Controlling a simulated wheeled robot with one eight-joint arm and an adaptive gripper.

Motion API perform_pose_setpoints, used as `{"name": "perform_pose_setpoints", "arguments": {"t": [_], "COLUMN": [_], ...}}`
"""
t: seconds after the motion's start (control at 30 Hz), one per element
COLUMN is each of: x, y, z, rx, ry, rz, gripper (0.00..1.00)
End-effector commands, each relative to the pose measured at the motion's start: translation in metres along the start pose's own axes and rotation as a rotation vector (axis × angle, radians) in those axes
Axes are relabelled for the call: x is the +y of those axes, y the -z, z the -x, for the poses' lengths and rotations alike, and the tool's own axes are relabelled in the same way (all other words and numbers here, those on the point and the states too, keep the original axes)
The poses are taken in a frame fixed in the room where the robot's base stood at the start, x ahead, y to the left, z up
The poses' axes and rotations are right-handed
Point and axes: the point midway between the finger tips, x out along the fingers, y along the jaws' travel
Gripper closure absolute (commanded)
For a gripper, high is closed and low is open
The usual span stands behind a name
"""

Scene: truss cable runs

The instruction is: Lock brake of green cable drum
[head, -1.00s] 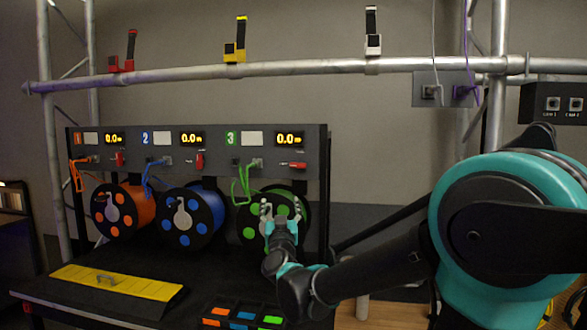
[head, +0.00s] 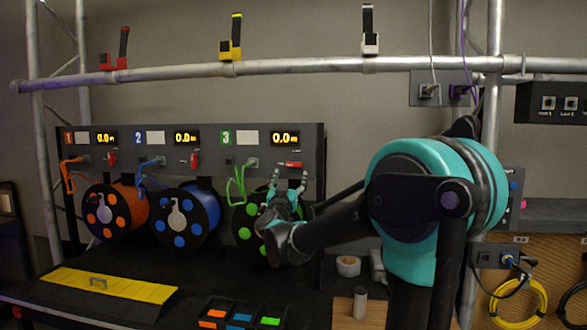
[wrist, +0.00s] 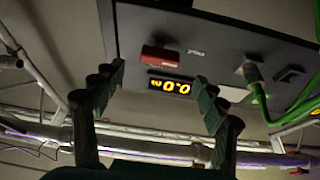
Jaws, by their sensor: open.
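The green cable drum (head: 243,222), black with green discs, hangs under panel 3 and is partly hidden by my arm. Above it, the red brake lever (head: 290,164) on panel 3 lies sideways. The red levers of panel 1 (head: 111,159) and panel 2 (head: 194,161) point downward. My gripper (head: 290,177) is open and empty, pointing up just below the panel 3 lever. In the wrist view the red lever (wrist: 160,57) appears beyond and between the spread fingers (wrist: 160,80), with no contact visible.
Green cable (head: 237,185) loops from a socket left of the lever. The orange drum (head: 116,210) and blue drum (head: 185,215) hang to the left. The panel 3 display (head: 285,138) reads 0.0. A truss bar (head: 300,67) crosses above the panels.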

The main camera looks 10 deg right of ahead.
Motion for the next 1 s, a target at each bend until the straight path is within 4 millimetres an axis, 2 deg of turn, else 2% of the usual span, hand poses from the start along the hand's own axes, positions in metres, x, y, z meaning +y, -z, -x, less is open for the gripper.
{"name": "perform_pose_setpoints", "arguments": {"t": [0.1,0.3,0.5,0.77,1.0], "x": [0.001,0.001,0.0,0.0,0.0], "y": [0.0,0.0,0.0,0.0,0.0], "z": [-0.024,-0.052,-0.064,-0.065,-0.065], "rx": [0.0,0.0,0.0,0.0,0.0], "ry": [-0.002,-0.002,0.0,0.0,0.0], "rz": [0.001,0.001,0.001,0.0,0.0], "gripper": [0.28,0.28,0.28,0.28,0.55]}}
